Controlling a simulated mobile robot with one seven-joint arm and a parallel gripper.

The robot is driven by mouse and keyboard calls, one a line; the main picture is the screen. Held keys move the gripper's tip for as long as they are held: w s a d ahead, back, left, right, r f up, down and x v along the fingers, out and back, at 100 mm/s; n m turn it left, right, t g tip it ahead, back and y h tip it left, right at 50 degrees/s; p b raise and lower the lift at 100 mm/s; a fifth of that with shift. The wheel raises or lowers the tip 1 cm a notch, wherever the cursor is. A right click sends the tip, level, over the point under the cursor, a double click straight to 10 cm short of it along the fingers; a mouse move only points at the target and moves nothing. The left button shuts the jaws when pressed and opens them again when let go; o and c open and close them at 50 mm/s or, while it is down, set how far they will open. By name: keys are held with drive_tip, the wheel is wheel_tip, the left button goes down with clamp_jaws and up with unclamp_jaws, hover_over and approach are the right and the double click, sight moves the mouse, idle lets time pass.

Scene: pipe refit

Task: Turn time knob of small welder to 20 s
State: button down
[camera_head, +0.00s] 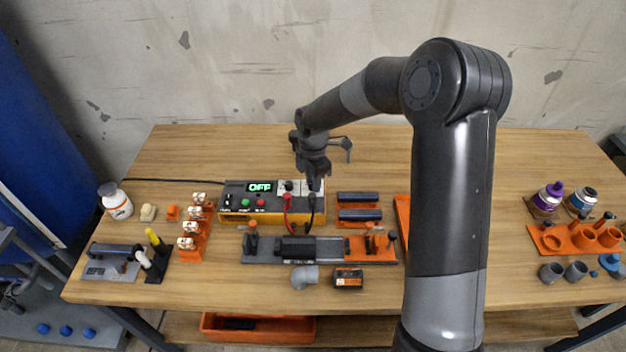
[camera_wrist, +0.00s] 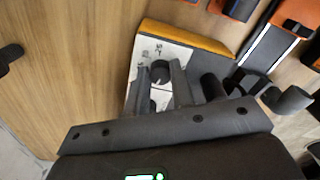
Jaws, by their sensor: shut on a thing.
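The small welder (camera_head: 235,212) is a dark and yellow box on the workbench, with a green display (camera_head: 260,187) reading OFF. A white panel at its right end carries a dark knob (camera_head: 289,186). My gripper (camera_head: 315,184) points down over the right part of that panel. In the wrist view, the gripper (camera_wrist: 161,88) has its two fingers shut on a dark round knob (camera_wrist: 160,72) on the white panel (camera_wrist: 147,48). The fingers partly hide the knob and its markings. I cannot read its setting or name.
A grey clamp fixture (camera_head: 265,255) lies in front. Orange holders with dark bars (camera_head: 358,197) stand to the right. The bench behind the welder is clear.

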drive_tip(key=m, duration=1)
drive_tip(key=shift+s+m, duration=0.1)
drive_tip(key=shift+m, duration=0.3)
drive_tip(key=m, duration=1.1)
drive_tip(key=shift+s+a, duration=0.1)
drive_tip(key=shift+m, duration=0.4)
drive_tip(key=c, duration=1.2)
unclamp_jaws()
drive_tip(key=shift+c, duration=0.2)
drive_tip(key=shift+r, duration=0.15)
